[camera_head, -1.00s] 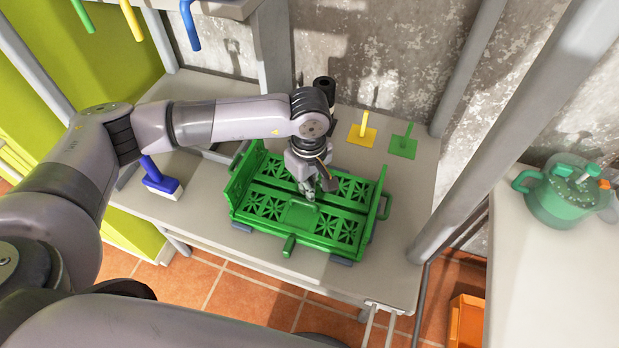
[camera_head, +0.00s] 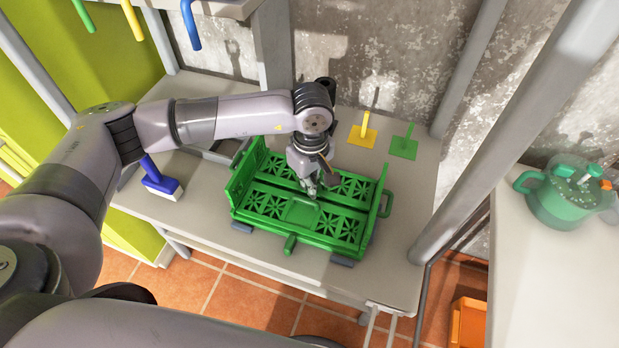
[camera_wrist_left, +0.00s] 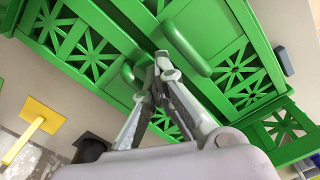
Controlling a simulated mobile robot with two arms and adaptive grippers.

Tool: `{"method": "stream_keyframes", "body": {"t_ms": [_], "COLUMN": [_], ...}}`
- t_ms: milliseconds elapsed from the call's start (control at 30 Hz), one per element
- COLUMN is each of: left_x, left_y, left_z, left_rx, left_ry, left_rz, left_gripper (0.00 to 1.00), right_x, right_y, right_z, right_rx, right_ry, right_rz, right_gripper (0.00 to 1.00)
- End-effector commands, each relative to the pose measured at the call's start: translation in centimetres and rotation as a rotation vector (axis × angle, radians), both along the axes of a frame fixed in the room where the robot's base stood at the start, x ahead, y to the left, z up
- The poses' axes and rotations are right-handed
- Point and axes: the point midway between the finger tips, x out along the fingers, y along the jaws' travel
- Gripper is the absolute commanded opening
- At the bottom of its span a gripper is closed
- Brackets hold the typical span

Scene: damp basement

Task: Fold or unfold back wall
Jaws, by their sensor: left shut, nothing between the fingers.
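A green folding crate (camera_head: 300,238) sits on the grey table. Its left side wall (camera_head: 244,176) and right side wall (camera_head: 377,205) stand upright. Between them, two patterned panels (camera_head: 340,222) lie flat, one towards the front and one towards the back; the arm partly hides the back one. My left gripper (camera_head: 318,190) is shut and empty, pointing down over the middle of the crate. In the left wrist view its fingertips (camera_wrist_left: 162,72) are close to the panels and to a green handle (camera_wrist_left: 186,48); I cannot tell whether they touch. My right gripper is out of view.
A blue brush (camera_head: 161,182) lies left of the crate. A yellow tool (camera_head: 362,134) and a green tool (camera_head: 404,146) are behind it. Grey posts flank the table. A green pot (camera_head: 562,192) stands on the right-hand surface.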

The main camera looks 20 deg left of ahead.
Motion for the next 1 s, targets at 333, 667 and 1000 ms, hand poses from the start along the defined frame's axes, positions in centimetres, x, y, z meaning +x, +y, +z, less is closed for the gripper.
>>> {"method": "stream_keyframes", "body": {"t_ms": [333,667,1000], "left_x": [0.8,1.1,1.3], "left_y": [0.0,0.1,0.0], "left_z": [0.7,1.2,1.4], "left_rx": [-0.001,0.000,-0.001], "left_ry": [-0.011,-0.012,-0.013], "left_rz": [0.005,0.006,0.006], "left_gripper": [0.00,0.00,0.00], "right_x": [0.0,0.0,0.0], "right_y": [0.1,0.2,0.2], "right_z": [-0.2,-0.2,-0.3], "right_rx": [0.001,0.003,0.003], "right_ry": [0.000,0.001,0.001], "right_rz": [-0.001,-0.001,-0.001], "right_gripper": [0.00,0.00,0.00]}}
